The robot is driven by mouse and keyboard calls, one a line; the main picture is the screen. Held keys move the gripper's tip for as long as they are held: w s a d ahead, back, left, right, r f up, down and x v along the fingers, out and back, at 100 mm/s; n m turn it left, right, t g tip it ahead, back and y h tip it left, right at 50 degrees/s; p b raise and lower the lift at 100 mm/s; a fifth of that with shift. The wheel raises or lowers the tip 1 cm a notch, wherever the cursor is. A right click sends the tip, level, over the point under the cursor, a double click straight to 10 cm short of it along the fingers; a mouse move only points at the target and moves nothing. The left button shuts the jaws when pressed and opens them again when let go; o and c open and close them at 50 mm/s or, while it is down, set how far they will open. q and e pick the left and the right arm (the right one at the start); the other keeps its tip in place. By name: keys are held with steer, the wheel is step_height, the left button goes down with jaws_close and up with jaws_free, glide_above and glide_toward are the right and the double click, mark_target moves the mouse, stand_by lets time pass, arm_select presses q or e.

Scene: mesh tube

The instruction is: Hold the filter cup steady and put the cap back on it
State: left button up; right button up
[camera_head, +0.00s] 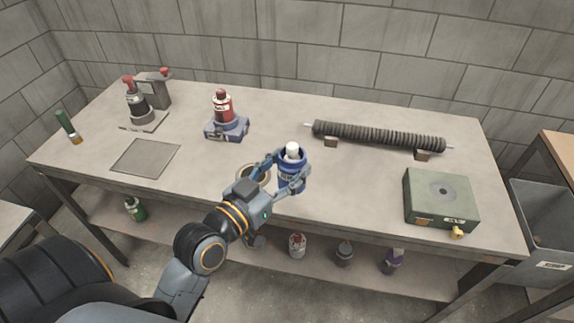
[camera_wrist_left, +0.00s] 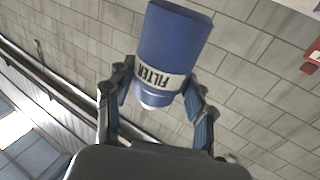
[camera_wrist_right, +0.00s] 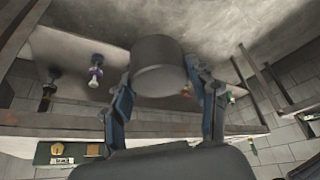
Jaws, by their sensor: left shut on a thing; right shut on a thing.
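The filter cup (camera_head: 291,183) is blue with a pale "FILTER" band. A white rounded piece (camera_head: 292,150) shows at its open top. My left gripper (camera_head: 285,171) is shut around the cup's side above the table's front part. The cup also shows in the left wrist view (camera_wrist_left: 178,38) between both fingers (camera_wrist_left: 160,92). In the right wrist view my right gripper (camera_wrist_right: 162,88) is shut on a short dark grey cylinder (camera_wrist_right: 158,62), which looks like the cap. The right gripper does not show in the head view, so its distance from the cup cannot be told.
On the workbench (camera_head: 330,205), a tan ring (camera_head: 254,170) lies behind my left gripper. A ribbed tube (camera_head: 380,137) rests on blocks at the back right. A green box (camera_head: 441,199) stands at the right, a red bottle (camera_head: 223,106) in a blue stand at the back.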

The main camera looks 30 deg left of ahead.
arm_select(q)
jaws_close()
